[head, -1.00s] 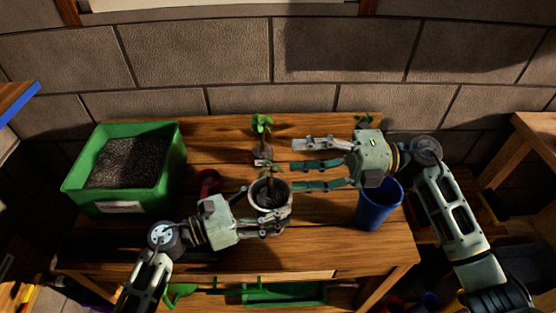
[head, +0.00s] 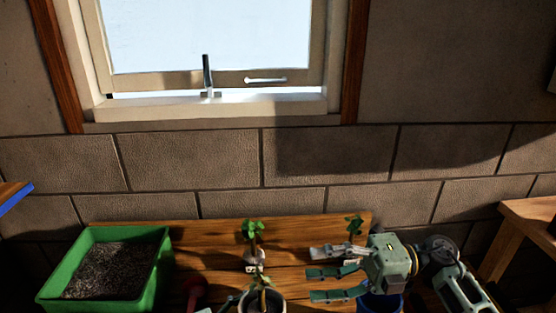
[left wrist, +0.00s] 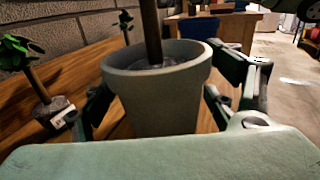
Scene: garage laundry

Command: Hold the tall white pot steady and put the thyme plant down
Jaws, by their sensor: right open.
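The tall white pot (head: 246,304) is cut off at the bottom of the head view and looks grey in the left wrist view (left wrist: 155,95). A plant stem (left wrist: 151,35) stands upright in it, apparently the thyme; its top (head: 264,281) shows in the head view. My left gripper (left wrist: 165,100) has its fingers against both sides of the pot; its contact points are partly hidden. My right gripper (head: 312,273) is open and empty, to the right of the stem and apart from it.
A seedling (head: 253,232) with a soil plug and label stands behind the pot. Another seedling (head: 354,224) is behind my right gripper. A green soil bin (head: 153,292) is at left, a blue cup (head: 385,302) under my right gripper. A wall and window close off the back.

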